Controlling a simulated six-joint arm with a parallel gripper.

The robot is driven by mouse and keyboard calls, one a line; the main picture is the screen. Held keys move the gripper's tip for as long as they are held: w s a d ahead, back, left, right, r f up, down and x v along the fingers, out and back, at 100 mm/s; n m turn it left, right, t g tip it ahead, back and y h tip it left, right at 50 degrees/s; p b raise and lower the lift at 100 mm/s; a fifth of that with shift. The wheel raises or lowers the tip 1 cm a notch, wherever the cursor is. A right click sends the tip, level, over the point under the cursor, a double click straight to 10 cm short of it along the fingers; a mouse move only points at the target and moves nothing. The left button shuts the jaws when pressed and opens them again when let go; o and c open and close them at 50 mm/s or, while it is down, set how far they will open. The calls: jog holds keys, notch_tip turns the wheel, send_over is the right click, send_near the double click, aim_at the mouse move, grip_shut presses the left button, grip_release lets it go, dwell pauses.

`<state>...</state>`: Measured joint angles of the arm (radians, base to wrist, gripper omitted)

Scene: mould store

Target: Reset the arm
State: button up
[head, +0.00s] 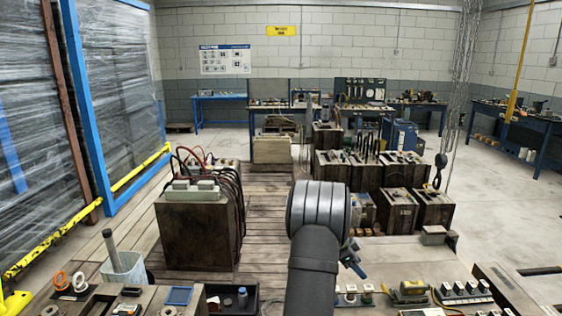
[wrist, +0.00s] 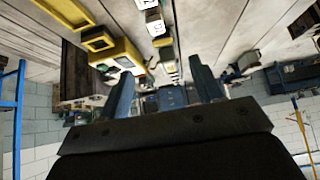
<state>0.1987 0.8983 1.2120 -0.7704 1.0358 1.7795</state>
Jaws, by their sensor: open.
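My gripper (wrist: 161,68) shows in the wrist view as two blue-grey fingers set wide apart, with nothing held between them. It is open. In the head view my dark grey arm reaches up from the bottom centre, and its thick wrist joint hides most of the gripper. Only a small blue part of the gripper (head: 352,258) shows to the right of the arm, above the near bench. The wrist view is tilted, with the wall low in the picture and the bench top above.
The near bench (head: 420,258) carries a yellow device (head: 409,291) and several small parts right of my arm. A mould block (head: 197,232) stands behind. A chain hook (head: 440,163) hangs at right.

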jog(key=x, duration=1.3)
jog(key=shift+d+f, duration=0.1)
jog(key=d+r, duration=0.1)
jog(key=d, duration=0.1)
jog(key=d+r, duration=0.1)
jog(key=d, duration=0.1)
jog(key=shift+r, duration=0.15)
jog(key=shift+d+r+y, duration=0.25)
jog(key=shift+d+y, duration=0.9)
jog(key=shift+y, duration=0.45)
jog(key=v, duration=0.8)
jog(key=shift+a+r, duration=0.3)
